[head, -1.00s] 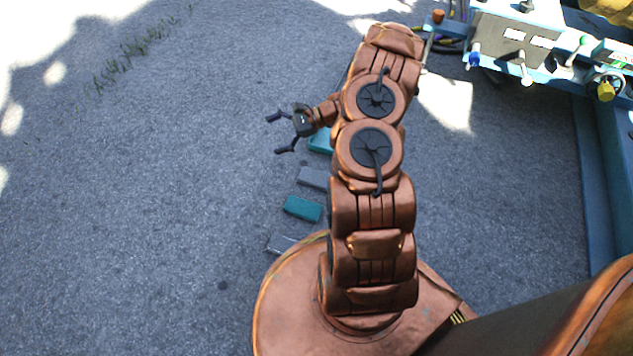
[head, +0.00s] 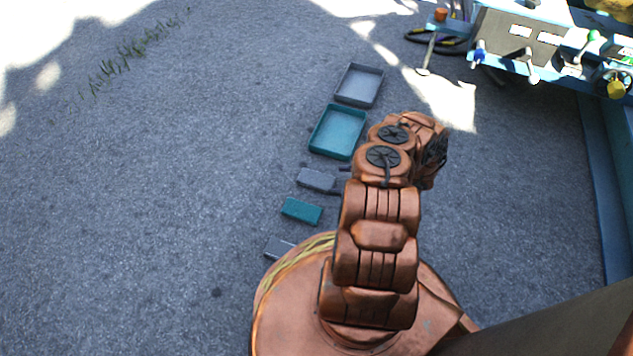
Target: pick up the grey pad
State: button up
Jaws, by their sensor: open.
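A grey pad (head: 316,179) lies on the asphalt left of my arm, just below the teal tray. My wrist is mostly hidden behind my arm. A second grey pad (head: 279,248) lies lower down beside my base, partly hidden by it. A teal pad (head: 301,210) lies between the two grey ones.
A teal tray (head: 315,145) and, above it, a grey tray (head: 345,99) stand empty on the ground. A blue-framed bench with levers (head: 533,45) stands at the upper right, with cables (head: 440,38) beside it. The asphalt to the left is clear.

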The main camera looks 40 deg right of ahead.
aim_at(317, 179)
jog(key=shift+b+x, duration=2.05)
jog(key=shift+x, duration=1.75)
jog(key=shift+a, duration=0.15)
jog(key=shift+s, duration=0.1)
jog(key=c, duration=1.2)
